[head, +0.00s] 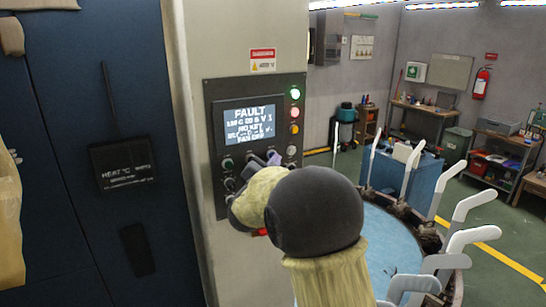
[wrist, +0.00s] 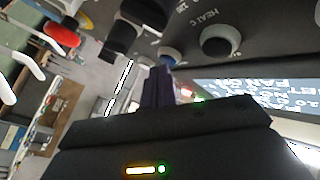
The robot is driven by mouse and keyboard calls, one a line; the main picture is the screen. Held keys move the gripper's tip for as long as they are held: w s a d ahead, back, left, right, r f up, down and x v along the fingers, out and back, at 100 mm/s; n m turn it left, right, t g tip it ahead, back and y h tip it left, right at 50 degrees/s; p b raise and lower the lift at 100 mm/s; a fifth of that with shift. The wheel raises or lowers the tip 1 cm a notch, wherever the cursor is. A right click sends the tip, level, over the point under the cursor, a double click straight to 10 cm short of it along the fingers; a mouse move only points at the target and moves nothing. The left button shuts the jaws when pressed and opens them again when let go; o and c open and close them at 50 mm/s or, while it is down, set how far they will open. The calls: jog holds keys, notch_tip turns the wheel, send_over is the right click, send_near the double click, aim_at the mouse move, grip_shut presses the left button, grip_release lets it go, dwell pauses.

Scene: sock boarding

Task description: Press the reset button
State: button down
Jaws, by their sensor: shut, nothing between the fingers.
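The control panel (head: 262,88) is on the pale cabinet, with a lit screen (head: 249,124) reading FAULT. My gripper (head: 272,159) is in front of the button row below the screen, and my arm hides much of the lower panel. In the wrist view my shut, empty gripper (wrist: 157,86) has its fingertips close to a blue button (wrist: 170,56). I cannot tell whether they touch it. No reset label is readable, so I cannot tell for sure which button is reset.
White sock-board forms (head: 472,204) ring a blue round table (head: 395,232) at right.

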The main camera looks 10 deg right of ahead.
jog(key=shift+w+a, duration=0.1)
jog(key=shift+w, duration=0.1)
dwell(0.4)
jog(key=shift+s, duration=0.1)
jog(key=shift+s+d+b, duration=0.25)
jog(key=shift+s+b, duration=0.4)
jog(key=s+b, duration=0.1)
jog(key=s+d+b, duration=0.1)
jog(key=s, duration=0.1)
jog(key=s+b, duration=0.1)
jog(key=shift+s+d, duration=0.3)
jog(key=shift+s, duration=0.1)
dwell(0.7)
